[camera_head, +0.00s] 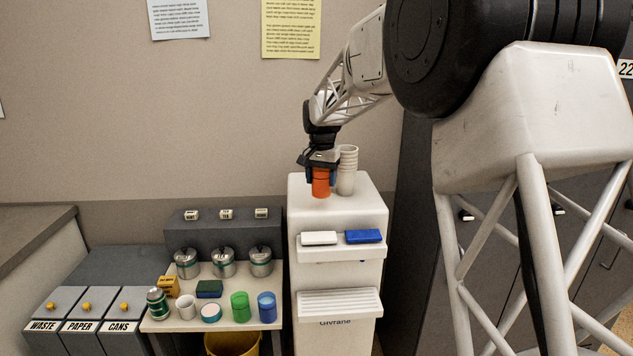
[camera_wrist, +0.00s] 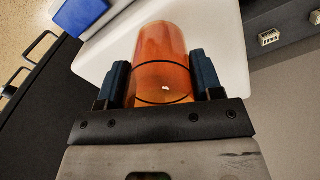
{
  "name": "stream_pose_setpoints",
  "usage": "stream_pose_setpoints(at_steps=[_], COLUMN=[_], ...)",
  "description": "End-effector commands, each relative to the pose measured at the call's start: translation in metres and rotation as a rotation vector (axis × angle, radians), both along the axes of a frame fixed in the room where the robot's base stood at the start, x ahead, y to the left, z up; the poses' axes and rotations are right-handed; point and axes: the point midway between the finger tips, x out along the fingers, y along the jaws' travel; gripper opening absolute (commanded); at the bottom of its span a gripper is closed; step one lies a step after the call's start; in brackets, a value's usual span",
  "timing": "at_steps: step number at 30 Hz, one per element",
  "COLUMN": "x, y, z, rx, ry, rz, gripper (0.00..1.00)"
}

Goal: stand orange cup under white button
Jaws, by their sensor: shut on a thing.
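An orange cup (camera_head: 321,184) is at the top of the white water dispenser (camera_head: 365,205), left of a stack of pale cups (camera_head: 346,170). My gripper (camera_head: 320,172) is shut on it from above. In the wrist view the orange cup (camera_wrist: 163,62) sits between the two dark fingers of my gripper (camera_wrist: 163,82). I cannot tell whether the cup touches the dispenser top. The white button (camera_head: 319,238) and a blue button (camera_head: 363,236) are on the dispenser's front ledge. The slatted drip tray (camera_head: 339,301) below them is bare.
Left of the dispenser a low table (camera_head: 222,322) holds a green cup (camera_head: 240,306), a blue cup (camera_head: 266,307), a white mug (camera_head: 186,306), a can and metal canisters (camera_head: 260,261). Labelled bins (camera_head: 122,303) stand further left. The space before the dispenser's front looks free.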

Motion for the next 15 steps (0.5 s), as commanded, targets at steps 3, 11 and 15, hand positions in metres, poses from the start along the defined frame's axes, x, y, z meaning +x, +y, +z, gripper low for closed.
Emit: stream_pose_setpoints(at_steps=[3, 11, 15], x=[0.016, 0.048, 0.062], y=[0.002, 0.005, 0.007], z=[-0.002, -0.005, -0.007], rx=[0.0, 0.0, 0.0], ry=[0.0, 0.0, 0.0], rz=[0.0, 0.0, 0.0], gripper=[0.37, 0.37, 0.37])
